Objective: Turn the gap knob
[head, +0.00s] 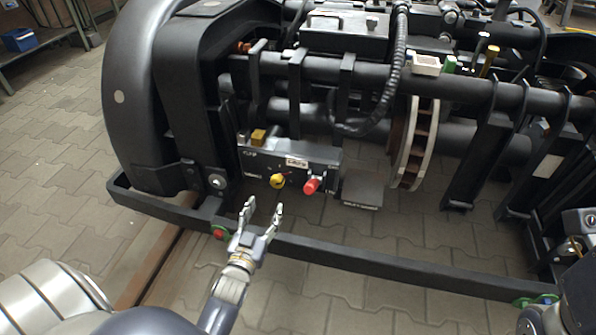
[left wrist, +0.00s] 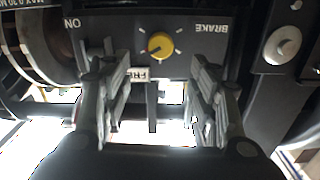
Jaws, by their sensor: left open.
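A round yellow knob (head: 278,181) sits on the front of a dark control box (head: 322,155) under the bogie frame. Lettering at the box's left end is too small to read surely. In the left wrist view the yellow knob (left wrist: 160,45) has a dark pointer mark and white ticks around it, with inverted BRAKE and ON lettering on the panel. My left gripper (head: 262,208) is open and empty just in front of and below the yellow knob. Its fingers (left wrist: 160,95) stand apart, left and right below the knob. My right gripper (head: 579,224) shows only partly at the right edge.
A red knob (head: 312,185) sits close right of the yellow one. A black rail (head: 340,258) crosses in front, below the box, with a red-and-green round fitting (head: 220,232). A brake disc (head: 412,145) stands right of the box. Paved floor (head: 50,150) is free at left.

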